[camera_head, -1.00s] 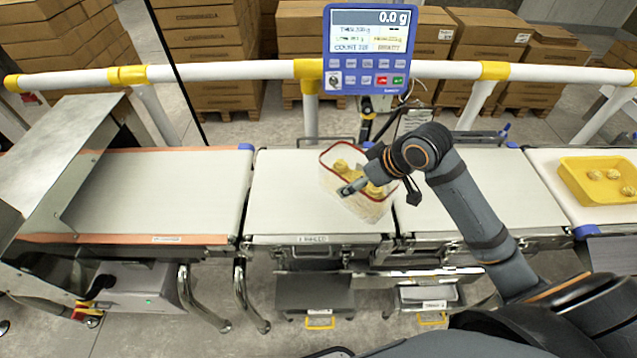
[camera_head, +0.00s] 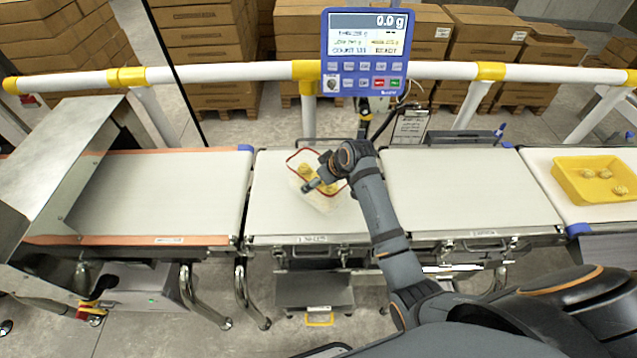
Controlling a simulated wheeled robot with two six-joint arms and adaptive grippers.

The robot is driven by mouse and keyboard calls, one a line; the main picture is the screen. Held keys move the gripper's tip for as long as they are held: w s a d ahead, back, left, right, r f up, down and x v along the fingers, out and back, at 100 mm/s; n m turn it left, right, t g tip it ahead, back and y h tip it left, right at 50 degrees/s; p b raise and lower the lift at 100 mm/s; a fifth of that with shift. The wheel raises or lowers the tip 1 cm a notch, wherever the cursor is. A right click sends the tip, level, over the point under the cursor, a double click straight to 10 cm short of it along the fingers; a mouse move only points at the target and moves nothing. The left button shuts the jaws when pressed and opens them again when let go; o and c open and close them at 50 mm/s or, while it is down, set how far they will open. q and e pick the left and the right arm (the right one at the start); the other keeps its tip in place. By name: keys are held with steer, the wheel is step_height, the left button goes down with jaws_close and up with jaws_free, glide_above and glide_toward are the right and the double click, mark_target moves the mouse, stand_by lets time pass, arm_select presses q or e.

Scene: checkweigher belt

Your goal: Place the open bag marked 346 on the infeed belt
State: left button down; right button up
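The open bag (camera_head: 324,201) is pale and translucent, with a red rim and several yellow pieces inside. Its mouth faces up, and no number can be read on it. It is over the middle-left white belt (camera_head: 275,217), towards its right side; I cannot tell whether its base touches the belt. My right gripper (camera_head: 309,187) is at the bag's mouth and appears shut on the bag's edge; its fingertips are small and partly hard to make out. My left gripper is not in view.
A belt with orange edges (camera_head: 160,195) and a metal hood lies left; another white belt (camera_head: 470,190) lies right. A yellow tray (camera_head: 565,190) with several pieces stands far right. A white rail (camera_head: 230,73) and blue display (camera_head: 366,50) stand behind. The left part of the middle-left belt is clear.

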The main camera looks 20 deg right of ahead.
step_height(320, 180, down, 2)
steer(key=shift+f+p, duration=0.1)
steer(key=shift+p, duration=0.2)
steer(key=shift+s+f, duration=0.1)
steer(key=shift+f, duration=0.2)
steer(key=o, duration=1)
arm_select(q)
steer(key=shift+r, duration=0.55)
arm_select(e)
steer(key=shift+d+r, duration=0.1)
steer(key=shift+r, duration=0.2)
arm_select(q)
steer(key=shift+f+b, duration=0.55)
steer(key=shift+b, duration=0.1)
arm_select(e)
steer(key=v, duration=1.1)
steer(key=shift+s+r, duration=0.2)
steer(key=shift+r, duration=0.1)
steer(key=shift+d, duration=0.1)
